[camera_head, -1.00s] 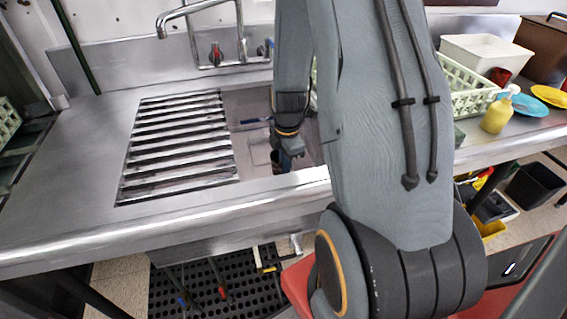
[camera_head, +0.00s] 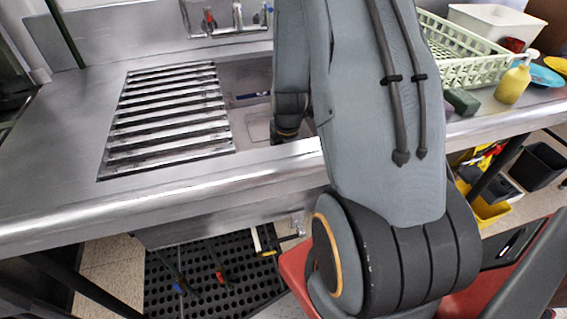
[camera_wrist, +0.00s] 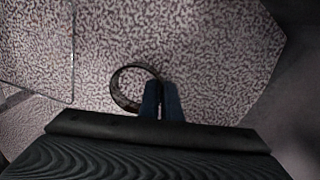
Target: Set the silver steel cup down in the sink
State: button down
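The silver steel cup (camera_wrist: 118,92) shows in the wrist view as a dark, shiny ring, seen from above. My gripper (camera_wrist: 161,98) has its two blue fingers close together at the right side of the cup's rim, and they look shut on its wall. Below them spreads a mottled grey surface, which looks like the floor of the sink. I cannot tell whether the cup touches it. In the head view the sink (camera_head: 247,108) is right of the slatted drainer. My arm reaches into it, and the gripper and cup are hidden behind the front edge.
The slatted drainer (camera_head: 170,112) lies left of the basin. The faucet base (camera_head: 210,22) is at the back. A pale green rack (camera_head: 470,68), a dark green block (camera_head: 462,101) and a yellow bottle (camera_head: 513,84) stand on the counter to the right. The left counter is clear.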

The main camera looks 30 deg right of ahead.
jog(key=shift+f, duration=0.3)
jog(key=c, duration=1.9)
grip_release()
jog(key=shift+r, duration=0.15)
